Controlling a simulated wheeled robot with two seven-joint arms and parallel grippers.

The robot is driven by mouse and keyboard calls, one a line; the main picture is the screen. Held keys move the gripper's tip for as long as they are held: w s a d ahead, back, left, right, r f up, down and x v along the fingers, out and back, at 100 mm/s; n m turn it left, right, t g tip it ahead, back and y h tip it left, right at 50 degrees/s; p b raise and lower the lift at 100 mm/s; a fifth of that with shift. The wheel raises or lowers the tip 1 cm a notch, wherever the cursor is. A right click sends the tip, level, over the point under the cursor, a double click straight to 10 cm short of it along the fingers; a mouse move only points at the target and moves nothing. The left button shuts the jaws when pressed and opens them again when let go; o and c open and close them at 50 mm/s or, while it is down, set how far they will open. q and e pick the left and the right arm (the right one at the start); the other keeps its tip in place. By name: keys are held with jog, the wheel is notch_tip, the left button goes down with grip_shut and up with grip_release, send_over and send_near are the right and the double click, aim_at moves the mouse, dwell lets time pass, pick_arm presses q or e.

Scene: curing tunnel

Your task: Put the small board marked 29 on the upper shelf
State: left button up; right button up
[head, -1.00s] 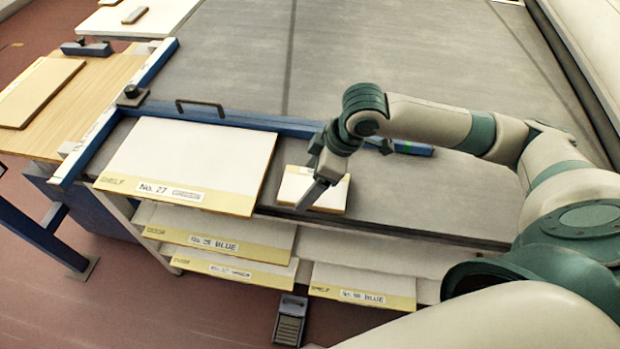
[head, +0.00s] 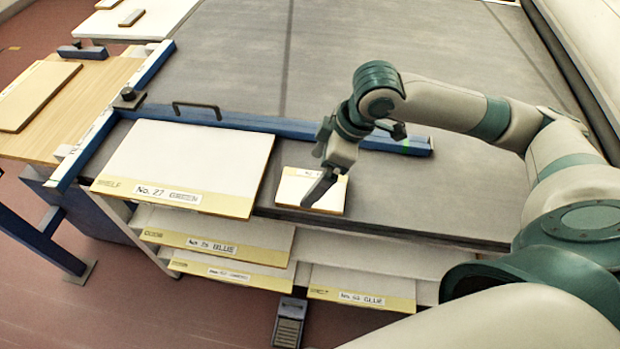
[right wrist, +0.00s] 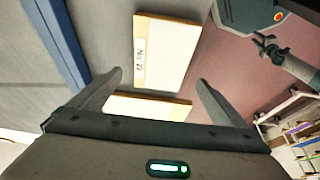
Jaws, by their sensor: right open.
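The small board (head: 296,187), white with a yellow edge, lies flat on the grey table near its front edge. Its label is mostly hidden, so I cannot read the number. My right gripper (head: 321,189) is open, above the board's right part in the head view; contact cannot be told. In the right wrist view a pale board edge (right wrist: 150,108) shows between the fingers of the right gripper (right wrist: 160,78). The upper shelf (head: 350,246) is under the table front, bare at its right part. My left gripper (right wrist: 266,46) shows small in the right wrist view, its jaws unclear.
The large board No. 27 GREEN (head: 190,160) lies left of the small board, also in the right wrist view (right wrist: 168,50). A board marked BLUE (head: 215,232) fills the shelf's left part. More boards (head: 360,285) lie lower. A blue bar (head: 280,125) crosses behind.

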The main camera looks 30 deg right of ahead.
jog(key=v, duration=0.7)
jog(key=shift+r, duration=0.15)
jog(key=shift+o, duration=0.5)
